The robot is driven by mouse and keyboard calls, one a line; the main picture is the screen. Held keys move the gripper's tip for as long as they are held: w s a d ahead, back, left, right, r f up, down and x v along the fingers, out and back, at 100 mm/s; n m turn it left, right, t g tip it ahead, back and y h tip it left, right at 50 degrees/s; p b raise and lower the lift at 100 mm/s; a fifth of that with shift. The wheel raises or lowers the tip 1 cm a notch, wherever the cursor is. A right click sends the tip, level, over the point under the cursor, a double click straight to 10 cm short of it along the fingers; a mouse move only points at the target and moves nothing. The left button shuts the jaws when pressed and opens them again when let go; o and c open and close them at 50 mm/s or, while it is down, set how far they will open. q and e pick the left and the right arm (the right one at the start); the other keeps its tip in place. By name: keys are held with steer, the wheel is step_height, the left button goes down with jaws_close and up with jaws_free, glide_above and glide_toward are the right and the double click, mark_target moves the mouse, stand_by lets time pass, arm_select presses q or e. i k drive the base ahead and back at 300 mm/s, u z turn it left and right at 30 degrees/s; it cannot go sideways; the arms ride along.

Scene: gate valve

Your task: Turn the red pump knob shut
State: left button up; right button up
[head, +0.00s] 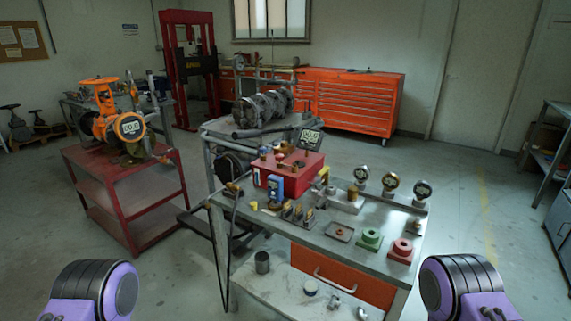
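A red box-shaped unit (290,174) stands on the grey workbench (335,243) near the middle of the head view. A digital gauge (309,139) rises at its back. Small brass and dark fittings sit on its top, but they are too small to tell which is the pump knob or how far it is turned. A blue device (274,188) is at its front left. My purple and black arm parts show at the lower left and lower right corners, well apart from the bench. Neither gripper is in view.
Round gauges (391,181) stand at the bench's right. Green (370,239) and red (401,250) blocks lie along its front edge. A red cart (121,170) with an orange valve (104,110) stands left. Open floor lies right of the bench.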

mark_target(280, 157)
steer(key=u, duration=1.1)
steer(key=i, duration=0.75)
steer(key=z, duration=2.05)
